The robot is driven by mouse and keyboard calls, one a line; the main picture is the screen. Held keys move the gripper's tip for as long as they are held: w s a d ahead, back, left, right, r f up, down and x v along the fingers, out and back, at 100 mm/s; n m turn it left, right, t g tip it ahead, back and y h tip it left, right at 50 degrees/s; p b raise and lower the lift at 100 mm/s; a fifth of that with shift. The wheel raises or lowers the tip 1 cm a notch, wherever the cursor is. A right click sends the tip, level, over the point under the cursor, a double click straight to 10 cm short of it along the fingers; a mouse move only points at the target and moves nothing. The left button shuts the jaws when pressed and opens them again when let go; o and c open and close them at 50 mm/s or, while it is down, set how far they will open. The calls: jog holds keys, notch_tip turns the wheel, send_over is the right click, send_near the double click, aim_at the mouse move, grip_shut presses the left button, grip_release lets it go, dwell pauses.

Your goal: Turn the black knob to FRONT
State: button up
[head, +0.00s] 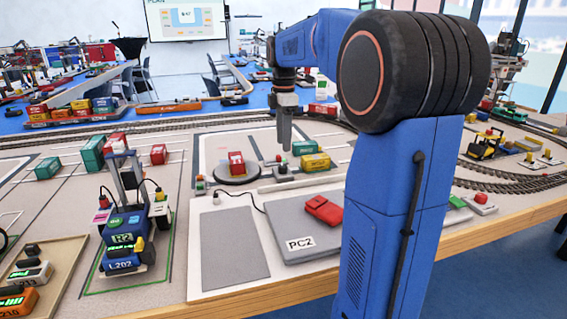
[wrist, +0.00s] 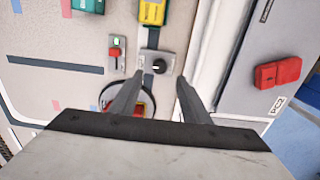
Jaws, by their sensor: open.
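The black knob (wrist: 156,63) sits on a small grey plate in the wrist view, with a light mark on its face. Its position lettering is too small to read. In the head view the knob (head: 282,168) is small, just below my fingertips. My gripper (wrist: 160,79) is open and empty. Its two fingers point toward the knob, one to each side of its line, and appear short of it. In the head view my gripper (head: 285,149) hangs pointing down above the knob's plate, seemingly not touching it.
A red container (head: 236,160) stands on a dark round disc left of the knob. A yellow container (head: 315,162) and a green one (head: 304,147) stand close by. A small box with red and green buttons (wrist: 116,51) is beside the knob. A red block (head: 324,209) lies on the PC2 case (head: 285,226).

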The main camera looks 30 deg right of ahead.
aim_at(284, 166)
notch_tip(284, 166, down, 9)
jog(key=shift+r, duration=0.2)
dwell(0.3)
jog(key=c, duration=1.1)
